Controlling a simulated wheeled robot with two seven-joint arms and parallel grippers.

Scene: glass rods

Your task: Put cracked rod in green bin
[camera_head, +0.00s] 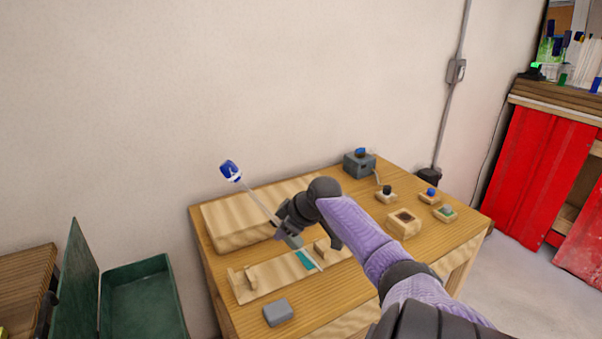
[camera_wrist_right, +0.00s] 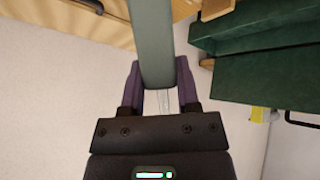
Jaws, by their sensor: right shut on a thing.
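A rod (camera_head: 258,202) with a blue cap at its upper left end slants over the wooden table. My right gripper (camera_head: 287,226) is shut on it near a grey-green sleeve. In the right wrist view a thick grey-green piece (camera_wrist_right: 152,45) passes between the fingers of my right gripper (camera_wrist_right: 160,85), with a thin clear strip below it. I cannot make out a crack. A green bin (camera_head: 142,262) stands open at the lower left, left of the table; it also shows in the right wrist view (camera_wrist_right: 255,75). My left gripper is not in view.
The wooden table (camera_head: 212,290) holds a wooden rack (camera_head: 262,282), a grey block (camera_head: 278,312), a grey box (camera_head: 358,166) and several small wooden blocks. A red cabinet (camera_head: 530,170) stands at the right. A gap of floor separates bin and table.

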